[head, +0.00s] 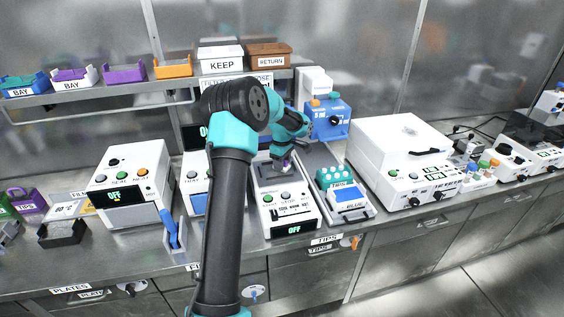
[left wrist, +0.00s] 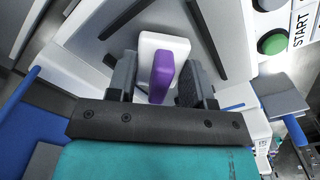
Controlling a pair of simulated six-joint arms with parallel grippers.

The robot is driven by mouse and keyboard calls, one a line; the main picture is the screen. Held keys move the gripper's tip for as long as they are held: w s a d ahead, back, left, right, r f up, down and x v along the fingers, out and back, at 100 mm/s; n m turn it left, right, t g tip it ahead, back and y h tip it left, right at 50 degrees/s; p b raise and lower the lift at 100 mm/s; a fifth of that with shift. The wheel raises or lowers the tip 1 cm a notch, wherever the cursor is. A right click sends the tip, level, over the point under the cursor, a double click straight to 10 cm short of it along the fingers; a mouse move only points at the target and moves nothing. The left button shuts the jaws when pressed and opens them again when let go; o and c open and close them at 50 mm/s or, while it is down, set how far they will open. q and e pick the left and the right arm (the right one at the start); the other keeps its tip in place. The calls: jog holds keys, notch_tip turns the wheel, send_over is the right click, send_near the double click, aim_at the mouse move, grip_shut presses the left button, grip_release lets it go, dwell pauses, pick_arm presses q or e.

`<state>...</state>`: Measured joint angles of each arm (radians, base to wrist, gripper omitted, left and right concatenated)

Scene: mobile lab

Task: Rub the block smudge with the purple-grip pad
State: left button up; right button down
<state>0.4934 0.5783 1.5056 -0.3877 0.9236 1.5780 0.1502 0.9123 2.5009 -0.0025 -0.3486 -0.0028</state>
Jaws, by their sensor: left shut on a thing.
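My left gripper (head: 284,160) reaches down over the front white device (head: 290,217), whose display reads OFF. In the left wrist view my left gripper (left wrist: 158,82) is shut on the purple grip (left wrist: 163,70) of a white pad (left wrist: 150,45). The pad lies in front of a grey surface of the device. In the head view only a little purple shows below the fingers, over the dark block area (head: 266,170). I cannot tell whether the pad touches the block. The smudge is not visible; the pad or gripper may hide it. My right gripper is not in view.
A teal-topped tip rack (head: 338,176) and blue-marked tray stand right of the device. A large white lidded machine (head: 395,150) is farther right. Another OFF device (head: 130,185) stands left. A shelf with coloured bins (head: 108,75) runs behind.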

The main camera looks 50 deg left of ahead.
aim_at(273, 171)
pick_arm(q)
jog(key=shift+f, duration=0.4)
jog(key=shift+s+a+r, duration=0.1)
jog(key=shift+s+a, duration=0.3)
jog(key=shift+s, duration=0.35)
jog(key=shift+s+a, duration=0.4)
jog(key=shift+s, duration=0.4)
